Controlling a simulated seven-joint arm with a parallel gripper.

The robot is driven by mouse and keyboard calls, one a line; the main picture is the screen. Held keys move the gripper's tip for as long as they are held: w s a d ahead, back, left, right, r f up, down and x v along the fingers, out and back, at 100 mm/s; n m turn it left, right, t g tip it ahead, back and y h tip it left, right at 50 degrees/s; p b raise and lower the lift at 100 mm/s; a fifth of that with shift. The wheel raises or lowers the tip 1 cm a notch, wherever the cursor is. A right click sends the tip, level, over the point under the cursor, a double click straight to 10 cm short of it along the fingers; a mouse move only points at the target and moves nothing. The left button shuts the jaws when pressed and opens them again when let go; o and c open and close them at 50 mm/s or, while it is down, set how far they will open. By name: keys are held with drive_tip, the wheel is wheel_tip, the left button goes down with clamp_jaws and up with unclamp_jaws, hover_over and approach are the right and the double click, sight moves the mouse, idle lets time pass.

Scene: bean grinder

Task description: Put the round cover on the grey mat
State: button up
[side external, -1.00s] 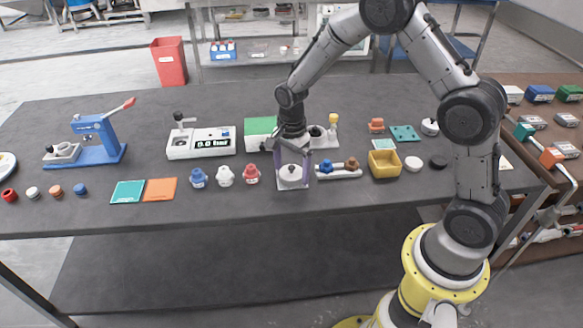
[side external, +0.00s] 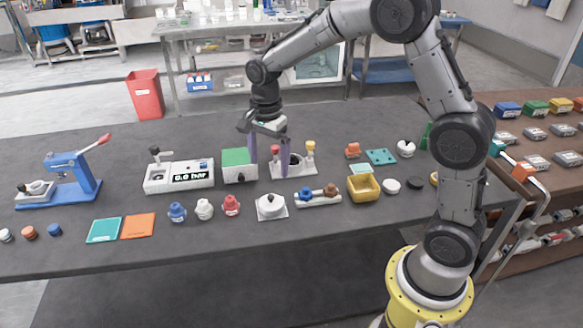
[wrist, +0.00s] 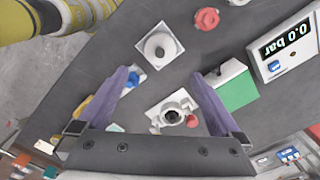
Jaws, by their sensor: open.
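The round cover (side external: 270,205) is a pale disc with a dark knob on top. It sits near the front middle of the table, on a light grey square mat (side external: 284,215) whose edges show around it. In the wrist view the cover (wrist: 159,46) lies on the mat (wrist: 141,47), roughly centred and apart from my fingers. My gripper (side external: 269,170) is open and empty, above and behind the cover, near the white bean grinder base (side external: 279,173). In the wrist view my gripper's (wrist: 160,75) purple fingers are wide apart, with the grinder (wrist: 160,113) between them.
A green-topped box (side external: 238,157) stands left of the grinder, with a pressure display unit (side external: 160,181) beyond it. A red piece (side external: 230,205) is left of the mat. A rack with blue and brown knobs (side external: 318,199) and a yellow bin (side external: 363,187) are to the right.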

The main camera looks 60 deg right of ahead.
drive_tip(key=s+a+r+n+t, duration=0.1)
drive_tip(key=s+r+n+t, duration=0.1)
drive_tip(key=s+r+n, duration=0.55)
drive_tip(key=s+a+r+n+t, duration=0.15)
drive_tip(key=s+r+n, duration=0.3)
drive_tip(key=s, duration=0.55)
drive_tip(key=s+f+n+t, duration=0.1)
drive_tip(key=s+n+t, duration=0.1)
drive_tip(key=s+n, duration=0.4)
drive_tip(key=shift+s+a+f, duration=0.15)
drive_tip(key=shift+s, duration=0.75)
